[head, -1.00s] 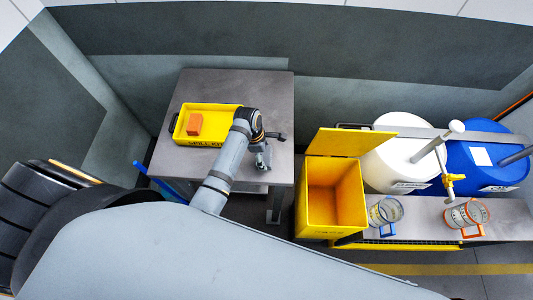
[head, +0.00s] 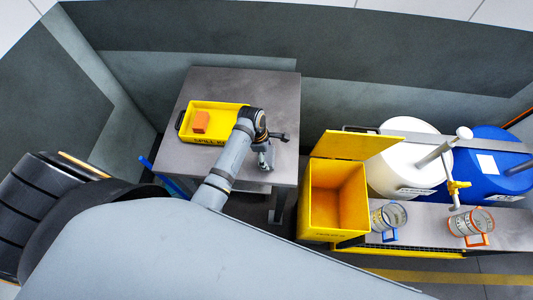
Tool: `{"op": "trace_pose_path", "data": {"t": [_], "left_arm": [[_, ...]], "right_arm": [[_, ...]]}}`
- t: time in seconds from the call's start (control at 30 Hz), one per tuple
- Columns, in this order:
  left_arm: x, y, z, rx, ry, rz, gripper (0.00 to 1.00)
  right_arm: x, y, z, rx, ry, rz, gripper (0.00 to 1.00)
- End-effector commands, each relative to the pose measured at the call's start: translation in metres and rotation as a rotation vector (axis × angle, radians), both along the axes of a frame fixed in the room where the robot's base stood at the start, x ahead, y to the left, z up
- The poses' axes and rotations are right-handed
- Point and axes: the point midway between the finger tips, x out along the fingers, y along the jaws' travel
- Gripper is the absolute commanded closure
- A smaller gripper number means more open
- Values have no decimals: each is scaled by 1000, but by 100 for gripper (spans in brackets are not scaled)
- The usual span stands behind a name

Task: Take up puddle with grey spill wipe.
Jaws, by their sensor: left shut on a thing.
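My left gripper (head: 264,157) is over the right part of the grey table, to the right of the yellow spill kit tray (head: 187,134). It points down and is shut on a small grey thing at its fingertips, which looks like the grey spill wipe. The wipe is mostly hidden and hard to tell from the grey fingers. An orange block-like wipe (head: 201,122) lies in the tray. I cannot make out a puddle in this view. My right gripper is not in view.
The table (head: 225,82) is bare behind the tray. To its right stand an open yellow bin (head: 325,210) with raised lid, a white drum (head: 395,165), a blue drum (head: 495,175) and two clear jugs (head: 388,216) (head: 470,222) on a low bench.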

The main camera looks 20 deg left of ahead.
Motion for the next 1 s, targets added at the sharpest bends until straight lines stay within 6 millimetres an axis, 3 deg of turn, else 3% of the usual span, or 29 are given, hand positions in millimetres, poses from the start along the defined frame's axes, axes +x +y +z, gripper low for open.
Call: {"op": "trace_pose_path", "data": {"t": [0.27, 1.0], "left_arm": [[0, -1, 0, -1, 0, 0, 41], [10, -34, 0, -2, -1, 0, 41]], "right_arm": [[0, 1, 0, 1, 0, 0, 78], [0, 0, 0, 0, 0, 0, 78]]}}
